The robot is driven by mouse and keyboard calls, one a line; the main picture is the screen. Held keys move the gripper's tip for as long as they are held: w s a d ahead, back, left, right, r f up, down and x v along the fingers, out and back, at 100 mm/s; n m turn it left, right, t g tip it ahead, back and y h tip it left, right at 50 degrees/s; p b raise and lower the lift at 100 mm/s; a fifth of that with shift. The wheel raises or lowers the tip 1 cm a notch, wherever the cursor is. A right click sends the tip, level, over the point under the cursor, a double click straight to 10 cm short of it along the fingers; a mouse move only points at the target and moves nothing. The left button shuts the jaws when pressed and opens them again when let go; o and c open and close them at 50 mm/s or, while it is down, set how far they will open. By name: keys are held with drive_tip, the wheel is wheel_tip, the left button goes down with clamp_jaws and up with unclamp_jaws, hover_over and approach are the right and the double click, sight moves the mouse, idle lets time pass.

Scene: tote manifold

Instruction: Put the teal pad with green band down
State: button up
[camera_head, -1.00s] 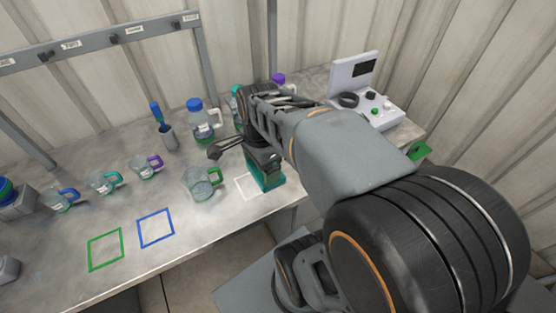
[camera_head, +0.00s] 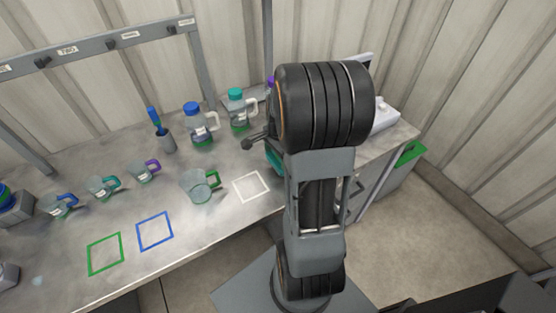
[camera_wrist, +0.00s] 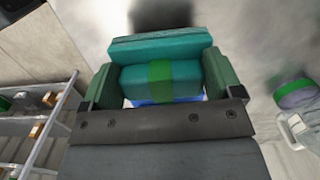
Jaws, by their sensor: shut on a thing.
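The teal pad with green band (camera_wrist: 160,82) is held between the jaws of my gripper (camera_wrist: 162,78) in the wrist view. The green band runs across its middle, and a wider teal part shows just behind it. In the head view only a teal piece (camera_head: 275,158) shows beside my arm, which hides most of the gripper and pad. It appears near the right part of the bench, to the right of the white square outline (camera_head: 250,187). I cannot tell whether the pad touches the bench.
The bench (camera_head: 215,225) has a blue square outline (camera_head: 155,231) and a green square outline (camera_head: 105,254), both empty. A glass mug with green handle (camera_head: 199,187) stands left of the white outline. Blue-capped (camera_head: 198,125) and teal-capped (camera_head: 237,108) bottles stand behind.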

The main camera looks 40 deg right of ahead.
sight(278, 159)
drive_tip(key=shift+f, duration=1.55)
drive_tip(key=shift+f, duration=0.15)
drive_tip(key=o, duration=1)
